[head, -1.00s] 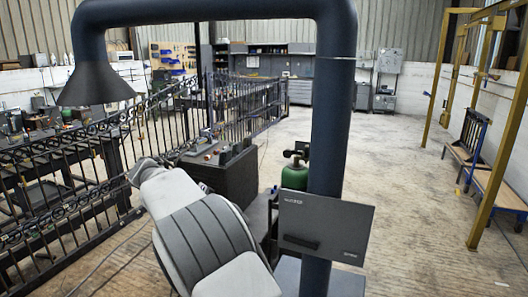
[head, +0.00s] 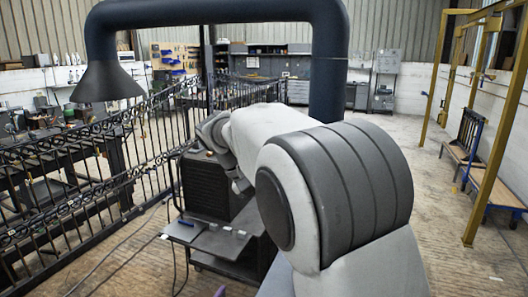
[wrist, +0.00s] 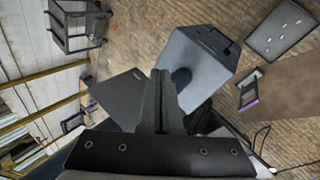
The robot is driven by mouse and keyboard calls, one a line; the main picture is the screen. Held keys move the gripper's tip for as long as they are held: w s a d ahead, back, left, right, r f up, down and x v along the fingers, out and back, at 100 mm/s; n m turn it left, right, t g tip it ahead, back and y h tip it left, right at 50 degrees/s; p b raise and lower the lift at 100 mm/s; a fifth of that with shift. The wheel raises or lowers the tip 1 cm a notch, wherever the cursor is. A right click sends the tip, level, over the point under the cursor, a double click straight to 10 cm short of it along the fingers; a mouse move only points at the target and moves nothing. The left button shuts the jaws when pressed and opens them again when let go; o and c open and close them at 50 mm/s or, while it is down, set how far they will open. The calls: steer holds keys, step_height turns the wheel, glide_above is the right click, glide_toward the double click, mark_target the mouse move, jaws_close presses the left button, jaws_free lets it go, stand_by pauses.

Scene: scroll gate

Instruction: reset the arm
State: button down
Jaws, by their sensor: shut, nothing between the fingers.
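My gripper (wrist: 162,100) shows in the wrist view with its two dark fingers together and nothing between them. It points over a grey box-shaped unit (wrist: 190,68) and a dark flat panel (wrist: 118,98), apparently without contact, though depth is hard to judge. In the head view my bulky grey and white arm fills the lower right and reaches toward the middle; I cannot make out the fingertips there. The black scroll gate (head: 75,165) stands along the left.
A dark ribbed box (head: 212,186) stands near a grey cart top (head: 215,236). A thick duct with a hood (head: 105,83) arches overhead close by. A bench (head: 490,180) and yellow frame (head: 475,190) are at right. The floor between is open.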

steer(key=s+d+t+y, duration=0.2)
steer(key=s+d, duration=0.3)
steer(key=s, duration=0.7)
steer(key=s+d+f+t+y, duration=0.1)
steer(key=s+d+t+y, duration=0.2)
steer(key=s, duration=0.9)
steer(key=d+y, duration=0.1)
steer(key=d, duration=0.1)
steer(key=shift+s+d+f+y, duration=0.15)
steer(key=shift+d+f+y, duration=0.1)
steer(key=shift+d+y, duration=0.1)
steer(key=shift+a, duration=0.1)
